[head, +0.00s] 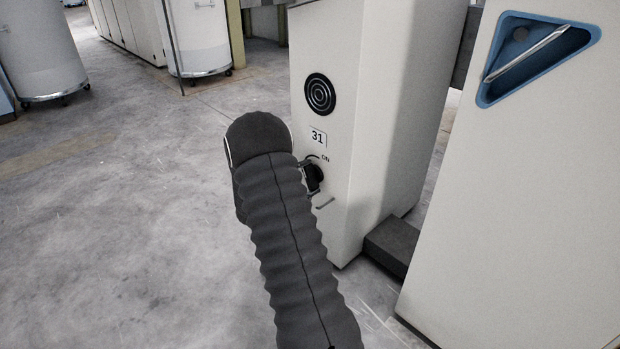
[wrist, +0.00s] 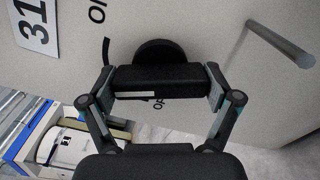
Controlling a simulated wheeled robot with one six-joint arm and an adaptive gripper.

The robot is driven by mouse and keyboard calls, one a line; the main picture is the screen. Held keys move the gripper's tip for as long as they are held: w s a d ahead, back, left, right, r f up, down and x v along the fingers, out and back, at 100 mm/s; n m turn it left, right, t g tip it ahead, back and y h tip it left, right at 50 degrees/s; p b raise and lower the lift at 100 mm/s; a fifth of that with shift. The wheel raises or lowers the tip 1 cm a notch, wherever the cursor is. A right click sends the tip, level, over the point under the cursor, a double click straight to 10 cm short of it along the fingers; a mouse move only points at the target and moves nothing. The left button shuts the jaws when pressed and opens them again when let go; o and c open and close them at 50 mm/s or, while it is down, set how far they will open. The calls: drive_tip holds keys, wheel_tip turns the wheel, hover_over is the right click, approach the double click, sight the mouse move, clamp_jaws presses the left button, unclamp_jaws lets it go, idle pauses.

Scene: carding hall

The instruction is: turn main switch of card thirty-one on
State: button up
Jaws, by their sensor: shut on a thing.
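The card cabinet marked 31 (head: 360,120) is cream. Its black rotary main switch (head: 317,178) sits on the narrow face below the number plate (head: 317,137), with an ON label (head: 325,159) just above it. In the wrist view the black switch (wrist: 160,50) has a bar-shaped grip lying across the picture with a short white line on it. My gripper (wrist: 160,80) is shut on this grip, one finger at each end. Lettering shows at upper left and below the grip, partly cut or hidden. In the head view my arm covers most of the gripper.
A small metal bar (head: 325,203) sticks out of the face below the switch; it is at upper right in the wrist view (wrist: 280,42). A cream cabinet with a blue triangular recess (head: 548,25) stands close at right. The floor (head: 120,220) at left is open.

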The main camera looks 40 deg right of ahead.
drive_tip(key=m, duration=0.4)
drive_tip(key=shift+m, duration=0.7)
drive_tip(key=o, duration=0.9)
drive_tip(key=a, duration=0.8)
drive_tip(key=s+a, duration=0.1)
drive_tip(key=a, duration=0.3)
